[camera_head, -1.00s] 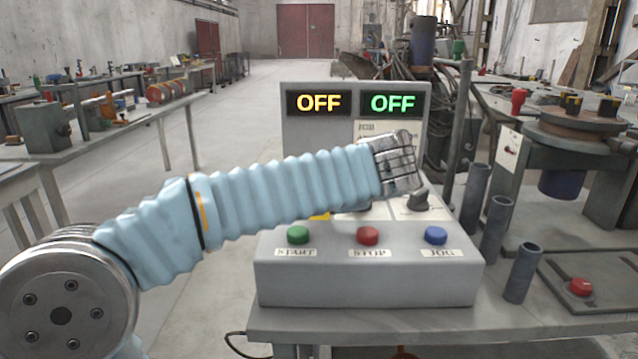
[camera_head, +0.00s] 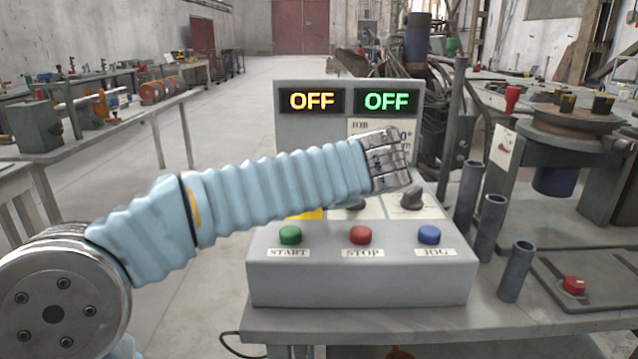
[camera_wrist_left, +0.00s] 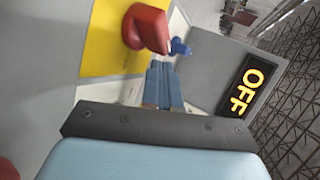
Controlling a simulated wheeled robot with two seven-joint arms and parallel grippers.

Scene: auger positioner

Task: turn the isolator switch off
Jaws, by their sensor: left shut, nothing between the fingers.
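The isolator switch is a red knob (camera_wrist_left: 147,28) on a yellow plate (camera_wrist_left: 105,40), seen in the left wrist view. In the head view only a corner of the yellow plate (camera_head: 305,214) shows below my left arm; the red knob is hidden there. My left gripper (camera_wrist_left: 163,70) is shut and empty, its fingertips close beside the knob's near end. I cannot tell whether they touch. In the head view its fingers are hidden behind my wrist. My right gripper is in neither view.
The grey control box (camera_head: 360,285) has green (camera_head: 290,235), red (camera_head: 360,235) and blue (camera_head: 429,235) buttons. A black selector knob (camera_head: 412,198) sits right of my wrist. Displays read yellow OFF (camera_head: 312,101) and green OFF (camera_head: 387,101). Upright tubes (camera_head: 488,228) stand to the right.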

